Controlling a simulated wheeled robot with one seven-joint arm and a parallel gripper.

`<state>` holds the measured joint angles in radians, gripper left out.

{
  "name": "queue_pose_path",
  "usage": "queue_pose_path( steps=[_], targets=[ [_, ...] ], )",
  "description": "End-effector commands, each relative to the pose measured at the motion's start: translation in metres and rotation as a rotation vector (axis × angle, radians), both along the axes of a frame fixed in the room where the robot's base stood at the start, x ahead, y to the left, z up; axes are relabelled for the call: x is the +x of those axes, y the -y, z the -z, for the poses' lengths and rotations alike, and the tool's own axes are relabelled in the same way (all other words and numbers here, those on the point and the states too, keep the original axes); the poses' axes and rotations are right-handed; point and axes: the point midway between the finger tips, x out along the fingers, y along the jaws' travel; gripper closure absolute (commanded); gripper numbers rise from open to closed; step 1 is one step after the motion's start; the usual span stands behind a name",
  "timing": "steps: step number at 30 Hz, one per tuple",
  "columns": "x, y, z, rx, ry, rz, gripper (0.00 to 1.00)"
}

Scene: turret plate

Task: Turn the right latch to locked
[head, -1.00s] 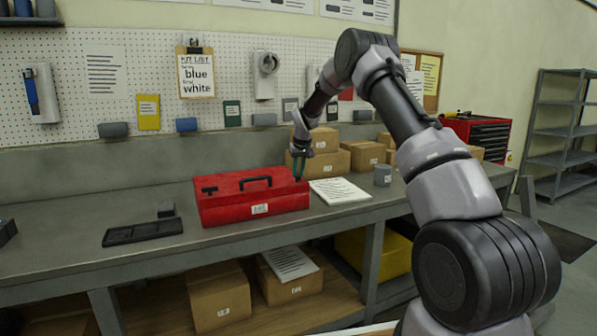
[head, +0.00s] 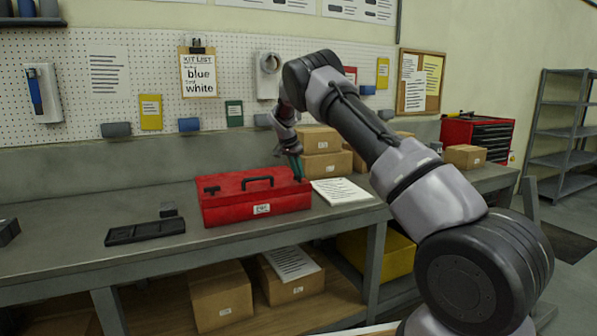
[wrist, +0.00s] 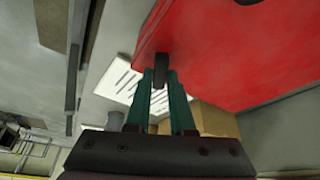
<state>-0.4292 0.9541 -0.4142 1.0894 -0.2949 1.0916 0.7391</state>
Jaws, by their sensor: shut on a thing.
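The red toolbox (head: 240,206) stands closed on the workbench, with a black handle (head: 257,182) on its lid. Its left latch (head: 212,190) is a small dark bar on the top left. My gripper (head: 298,178) is at the toolbox's top right end, its green fingers tilted. In the wrist view my gripper (wrist: 161,76) has its fingertips on either side of the dark right latch (wrist: 160,66), shut on it. In the head view the fingers hide the right latch, and its exact angle cannot be told.
White papers (head: 341,191) lie just right of the toolbox, with cardboard boxes (head: 322,165) behind. A black tray (head: 145,232) and a small dark block (head: 168,210) lie to the left. The bench front between the tray and toolbox is clear.

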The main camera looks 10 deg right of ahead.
Motion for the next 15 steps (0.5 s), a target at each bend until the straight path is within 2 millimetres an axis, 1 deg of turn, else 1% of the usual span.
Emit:
queue_pose_path(
  steps=[6, 15],
  targets=[
    [0.0010, -0.0005, 0.0026, -0.002, -0.005, 0.196, 1.00],
    [0.0024, -0.0001, 0.0025, -0.002, -0.005, 0.397, 1.00]
  ],
)
